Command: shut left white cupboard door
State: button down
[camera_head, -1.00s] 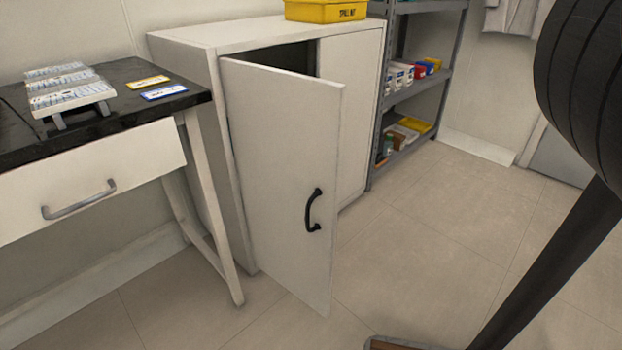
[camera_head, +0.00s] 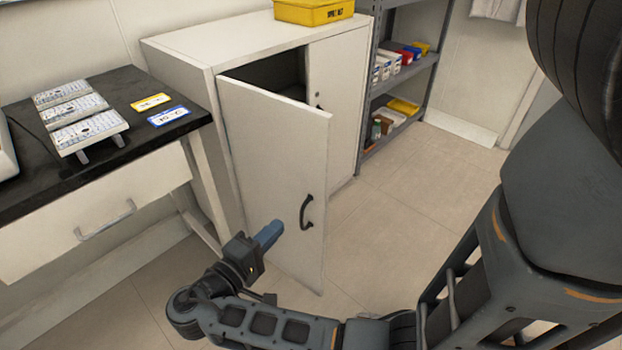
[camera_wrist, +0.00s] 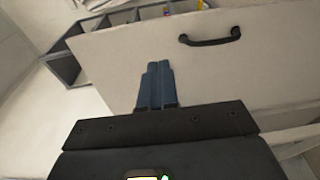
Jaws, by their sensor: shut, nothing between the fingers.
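The left white cupboard door (camera_head: 275,170) stands ajar, swung out from the white cupboard (camera_head: 190,65), with a dark gap above and behind its top edge. Its black handle (camera_head: 307,212) is near the free edge. My gripper (camera_head: 270,234) is shut and empty, in front of the door's outer face and left of the handle. In the wrist view my gripper's blue fingers (camera_wrist: 157,85) lie together over the door face (camera_wrist: 120,60), and the handle (camera_wrist: 210,38) shows to the upper right. I cannot tell whether the fingertips touch the door. The right cupboard door (camera_head: 337,100) is closed.
A black-topped bench (camera_head: 50,165) with a drawer and white racks (camera_head: 85,130) stands left of the cupboard. A yellow bin (camera_head: 313,12) sits on the cupboard. A grey shelf unit (camera_head: 368,130) stands to the right. The floor (camera_head: 420,190) right of the door is clear.

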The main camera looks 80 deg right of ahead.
jog(key=r, duration=0.1)
jog(key=m+g, duration=0.1)
send_near(319, 182)
jog(key=x, duration=0.7)
jog(key=shift+b, duration=0.35)
